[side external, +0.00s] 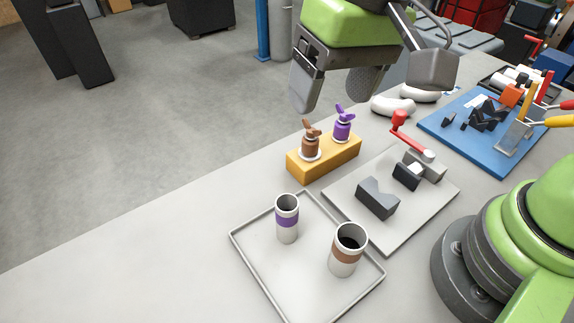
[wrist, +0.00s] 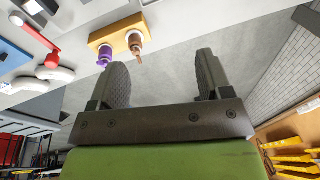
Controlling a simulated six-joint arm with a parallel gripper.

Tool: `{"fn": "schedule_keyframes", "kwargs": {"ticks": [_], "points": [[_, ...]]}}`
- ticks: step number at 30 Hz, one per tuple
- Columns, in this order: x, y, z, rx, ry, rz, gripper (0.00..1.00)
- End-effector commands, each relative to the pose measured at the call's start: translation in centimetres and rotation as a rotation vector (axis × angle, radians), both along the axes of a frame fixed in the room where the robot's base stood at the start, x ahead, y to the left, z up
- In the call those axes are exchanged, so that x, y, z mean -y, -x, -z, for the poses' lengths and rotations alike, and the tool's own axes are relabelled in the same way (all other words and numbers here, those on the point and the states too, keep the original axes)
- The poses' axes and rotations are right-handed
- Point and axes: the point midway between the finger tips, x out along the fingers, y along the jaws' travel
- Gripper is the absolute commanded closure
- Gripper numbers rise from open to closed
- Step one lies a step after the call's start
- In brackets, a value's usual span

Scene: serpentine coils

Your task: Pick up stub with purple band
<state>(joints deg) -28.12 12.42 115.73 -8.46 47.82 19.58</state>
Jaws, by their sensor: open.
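The stub with the purple band (side external: 287,233) is a pale, open-topped cylinder. It stands upright in the left part of a shallow grey tray (side external: 258,265) in the side external view. A wider stub with a brown band (side external: 345,264) stands in the same tray to its right. My gripper (side external: 334,98) is open and empty, high above the far edge of the table and well away from the tray. Its two fingers also show apart in the wrist view (wrist: 163,72), with only floor between them. Neither stub is identifiable in the wrist view.
A yellow block (side external: 322,163) holds a brown-topped piece (side external: 310,141) and a purple-topped piece (side external: 342,125). A grey plate (side external: 385,232) carries a V-block (side external: 377,199) and a red-handled clamp (side external: 412,133). White coils (side external: 392,104) and a blue board (side external: 500,160) lie beyond. The left tabletop is clear.

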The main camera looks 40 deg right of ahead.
Motion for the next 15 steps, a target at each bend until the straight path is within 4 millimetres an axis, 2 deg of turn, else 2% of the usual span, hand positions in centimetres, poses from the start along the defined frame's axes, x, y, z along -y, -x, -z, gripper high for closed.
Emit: {"fn": "schedule_keyframes", "kwargs": {"ticks": [1, 6, 10, 15], "points": [[-1.5, -0.2, 1.9, -0.038, 0.03, -0.032, 0.28], [-5.0, -0.1, 6.6, -0.108, 0.102, -0.092, 0.28], [-6.2, 0.2, 8.5, -0.132, 0.131, -0.113, 0.28], [-6.5, 0.3, 10.3, -0.141, 0.142, -0.12, 0.28]]}}
